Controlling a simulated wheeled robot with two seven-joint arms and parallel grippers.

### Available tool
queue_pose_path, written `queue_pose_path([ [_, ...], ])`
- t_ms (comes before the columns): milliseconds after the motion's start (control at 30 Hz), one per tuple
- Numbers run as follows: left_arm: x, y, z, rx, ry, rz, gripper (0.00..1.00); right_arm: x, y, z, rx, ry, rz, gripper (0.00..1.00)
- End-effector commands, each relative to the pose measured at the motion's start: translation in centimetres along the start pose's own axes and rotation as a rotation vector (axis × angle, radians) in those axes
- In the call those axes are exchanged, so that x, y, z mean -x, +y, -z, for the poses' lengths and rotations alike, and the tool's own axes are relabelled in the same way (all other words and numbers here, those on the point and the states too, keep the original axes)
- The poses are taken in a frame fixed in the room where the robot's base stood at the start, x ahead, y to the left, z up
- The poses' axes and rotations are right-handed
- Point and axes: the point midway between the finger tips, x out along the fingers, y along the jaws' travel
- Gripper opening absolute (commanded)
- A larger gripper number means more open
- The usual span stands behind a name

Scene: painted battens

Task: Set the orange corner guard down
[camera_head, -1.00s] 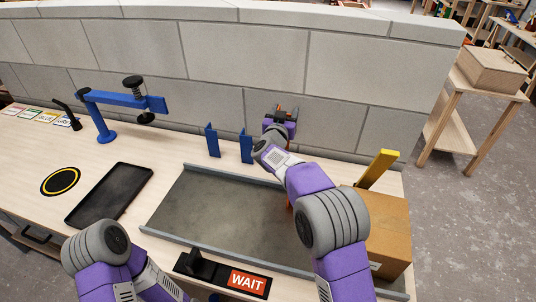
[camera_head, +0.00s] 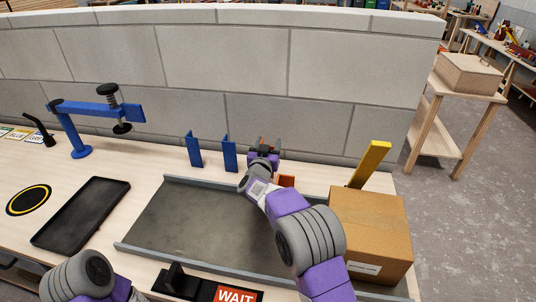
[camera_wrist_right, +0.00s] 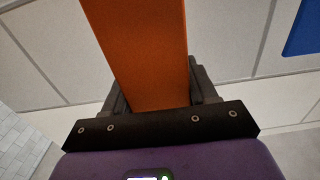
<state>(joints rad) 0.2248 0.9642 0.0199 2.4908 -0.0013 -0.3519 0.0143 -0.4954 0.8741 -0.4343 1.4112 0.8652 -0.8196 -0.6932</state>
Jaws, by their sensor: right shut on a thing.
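My right gripper (camera_head: 264,148) is shut on the orange corner guard, in front of the block wall and to the right of two blue corner guards (camera_head: 229,155) (camera_head: 194,151). In the right wrist view the orange corner guard (camera_wrist_right: 140,45) is a flat orange strip between the dark fingers of the gripper (camera_wrist_right: 157,88). In the head view the gripper mostly hides it, and I cannot tell whether its lower end touches the bench. Another orange piece (camera_head: 287,181) shows beside my right forearm, partly hidden. My left gripper is out of view.
A grey tray (camera_head: 145,222) lies in front of my right arm. A cardboard box (camera_head: 370,232) and a yellow upright piece (camera_head: 371,163) stand at right. A blue clamp stand (camera_head: 72,135), black tray (camera_head: 80,212) and WAIT sign (camera_head: 236,295) are nearby. The wall (camera_head: 225,60) closes off the back.

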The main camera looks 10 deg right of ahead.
Motion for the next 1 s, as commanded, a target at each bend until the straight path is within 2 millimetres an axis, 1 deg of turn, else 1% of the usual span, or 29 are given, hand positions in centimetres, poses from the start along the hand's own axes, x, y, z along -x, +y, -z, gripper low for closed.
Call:
queue_pose_path([
  [33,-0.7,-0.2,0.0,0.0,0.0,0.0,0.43,0.0,0.0,-1.4,0.002,-0.002,0.0,0.11],
  [100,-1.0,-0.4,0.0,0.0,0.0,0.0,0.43,0.0,0.0,-2.2,0.002,-0.001,0.001,0.11],
  [367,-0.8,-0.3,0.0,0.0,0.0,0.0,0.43,0.0,0.0,-2.1,-0.001,0.0,0.001,0.11],
  [500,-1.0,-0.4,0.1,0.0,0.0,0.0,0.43,0.0,0.0,-2.6,0.0,0.0,0.001,0.11],
  [533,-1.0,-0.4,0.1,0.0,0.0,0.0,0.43,0.0,0.0,-2.6,0.0,-0.001,0.001,0.59],
  [600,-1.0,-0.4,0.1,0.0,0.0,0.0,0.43,0.0,0.0,-2.5,0.0,-0.001,0.001,0.68],
  [867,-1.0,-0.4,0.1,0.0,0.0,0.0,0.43,0.0,0.0,-2.5,0.0,-0.001,0.001,0.68],
  [967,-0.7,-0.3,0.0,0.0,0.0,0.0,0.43,0.0,0.0,-2.0,0.0,0.0,0.001,0.68],
  [1000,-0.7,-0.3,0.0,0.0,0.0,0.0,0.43,0.3,-0.1,-2.1,0.0,-0.002,0.001,0.68],
])
